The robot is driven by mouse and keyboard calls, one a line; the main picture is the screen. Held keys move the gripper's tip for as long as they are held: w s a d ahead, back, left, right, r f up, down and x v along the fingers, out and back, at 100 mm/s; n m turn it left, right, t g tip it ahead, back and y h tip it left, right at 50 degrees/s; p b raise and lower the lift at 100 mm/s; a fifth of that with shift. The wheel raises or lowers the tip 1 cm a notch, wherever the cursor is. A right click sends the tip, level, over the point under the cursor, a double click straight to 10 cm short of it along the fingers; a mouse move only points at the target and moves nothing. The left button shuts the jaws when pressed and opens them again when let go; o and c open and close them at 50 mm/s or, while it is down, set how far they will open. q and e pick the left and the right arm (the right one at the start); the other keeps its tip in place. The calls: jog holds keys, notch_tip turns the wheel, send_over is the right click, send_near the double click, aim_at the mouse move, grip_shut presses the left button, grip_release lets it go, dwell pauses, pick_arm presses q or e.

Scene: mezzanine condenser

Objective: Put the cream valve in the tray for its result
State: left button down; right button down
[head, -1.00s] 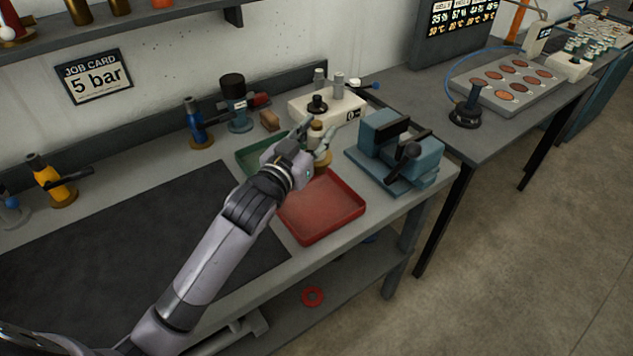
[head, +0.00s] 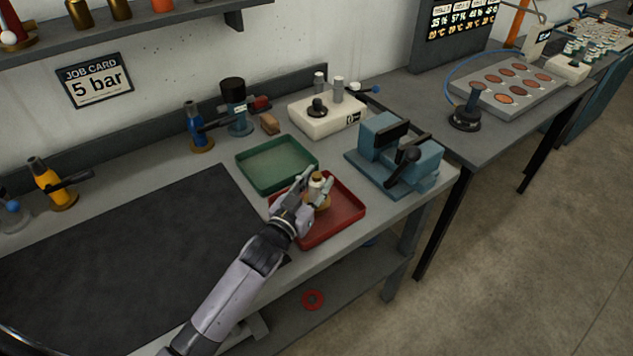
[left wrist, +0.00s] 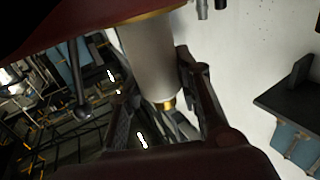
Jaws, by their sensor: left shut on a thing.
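The cream valve (head: 318,187) is a small cream body with a brass base, seen in the head view. My left gripper (head: 316,194) is shut on it, over the red tray (head: 342,228). I cannot tell if the valve's base touches the tray floor. In the left wrist view the valve's pale cylinder (left wrist: 150,62) stands between the two fingers of the left gripper (left wrist: 160,95). The green tray (head: 278,166) lies behind the red one and is empty. My right gripper is not in view.
A white test box (head: 327,118) stands behind the trays, and a blue vise (head: 400,155) stands at their right. Blue (head: 197,128) and yellow (head: 50,185) valves stand further left. A dark mat (head: 130,255) covers the left bench. A job card (head: 95,80) reads 5 bar.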

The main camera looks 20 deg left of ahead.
pick_arm(q)
jog(key=c, duration=1.2)
grip_release()
jog(key=shift+f, duration=0.1)
jog(key=shift+o, duration=0.2)
jog(key=s+a+b, duration=0.2)
jog(key=s, duration=1)
jog(key=shift+a, duration=0.2)
